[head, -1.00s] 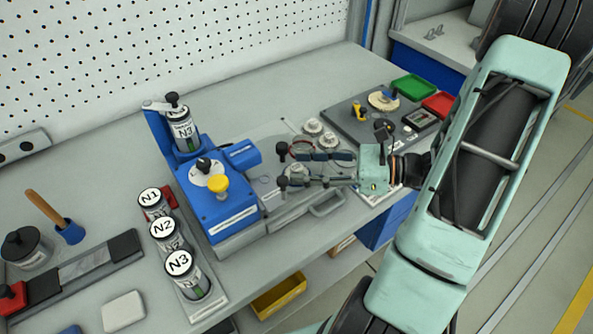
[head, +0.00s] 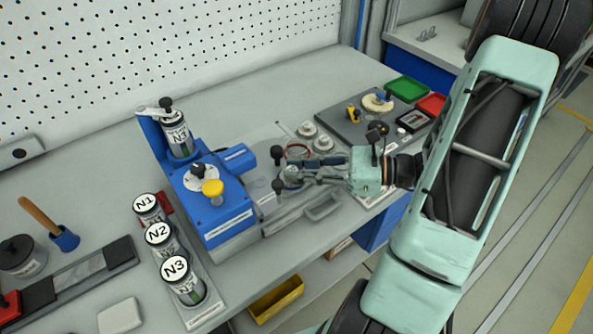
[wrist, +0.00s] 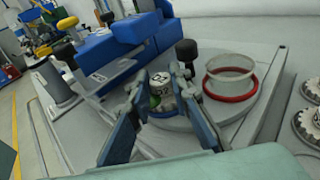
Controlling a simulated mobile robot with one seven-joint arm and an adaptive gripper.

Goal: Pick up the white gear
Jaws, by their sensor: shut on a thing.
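My gripper (head: 290,170) is low over the clear plate beside the blue machine. In the wrist view my gripper (wrist: 159,88) has its two fingers on either side of a small round labelled piece (wrist: 162,90), white on top with dark marks and some green. It is shut on this piece; the contact is partly hidden by the fingers. Two pale toothed gears (wrist: 311,122) lie at the right edge of the wrist view, apart from the fingers. In the head view pale round pieces (head: 307,129) sit just behind my gripper. A cream toothed disc (head: 377,102) lies on the dark panel.
A clear ring on a red base (wrist: 231,78) stands right of the fingers, with black knobs (wrist: 187,50) close by. The blue machine (head: 212,205) stands left. Several labelled canisters (head: 183,278) stand in front of it. Green (head: 407,88) and red trays lie at the back right.

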